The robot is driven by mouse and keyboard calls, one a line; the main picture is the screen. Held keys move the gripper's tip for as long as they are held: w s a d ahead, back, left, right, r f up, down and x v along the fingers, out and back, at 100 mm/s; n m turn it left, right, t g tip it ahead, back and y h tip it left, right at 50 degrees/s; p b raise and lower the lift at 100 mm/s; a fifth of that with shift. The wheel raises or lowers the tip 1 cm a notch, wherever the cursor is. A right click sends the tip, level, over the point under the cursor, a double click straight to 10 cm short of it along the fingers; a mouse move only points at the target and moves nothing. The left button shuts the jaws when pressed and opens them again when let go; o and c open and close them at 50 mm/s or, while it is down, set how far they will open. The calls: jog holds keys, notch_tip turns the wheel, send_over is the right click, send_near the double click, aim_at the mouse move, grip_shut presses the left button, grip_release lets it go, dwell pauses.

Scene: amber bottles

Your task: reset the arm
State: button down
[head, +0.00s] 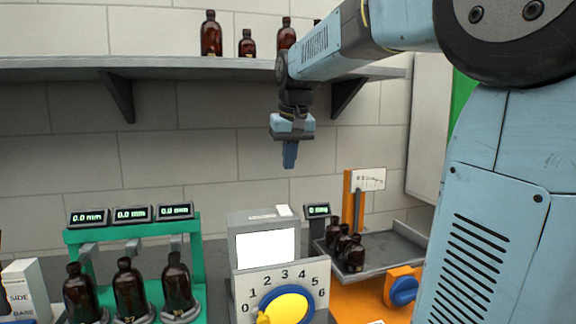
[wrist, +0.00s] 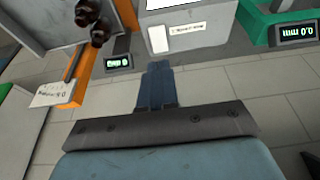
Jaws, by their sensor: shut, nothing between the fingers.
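My arm, light blue with dark joints, reaches in from the right in the head view. My gripper (head: 290,155) hangs fingers-down in the air in front of the tiled wall, below the shelf and above the grey box with the dial. Its blue fingers are together and hold nothing. In the wrist view my gripper (wrist: 157,75) shows the same closed fingers, apart from everything around them.
A shelf (head: 200,66) holds several amber bottles. Below are a green stand (head: 135,228) with bottles and 0.0 displays, a grey dial box (head: 262,221), and an orange scale (head: 347,200) beside a tray (head: 395,240) of bottles. A blue knob (head: 404,290) sits front right.

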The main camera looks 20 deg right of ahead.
dwell(0.4)
jog(key=s+f, duration=0.4)
jog(key=s, duration=0.3)
jog(key=s+a+f+t, duration=0.1)
jog(key=s+f, duration=0.4)
jog(key=s, duration=0.3)
jog(key=s+f+t, duration=0.1)
jog(key=s+f, duration=0.3)
jog(key=s, duration=0.3)
jog(key=shift+s+a+f+n, duration=0.15)
jog(key=shift+s+f+n, duration=0.1)
jog(key=shift+s+n, duration=0.05)
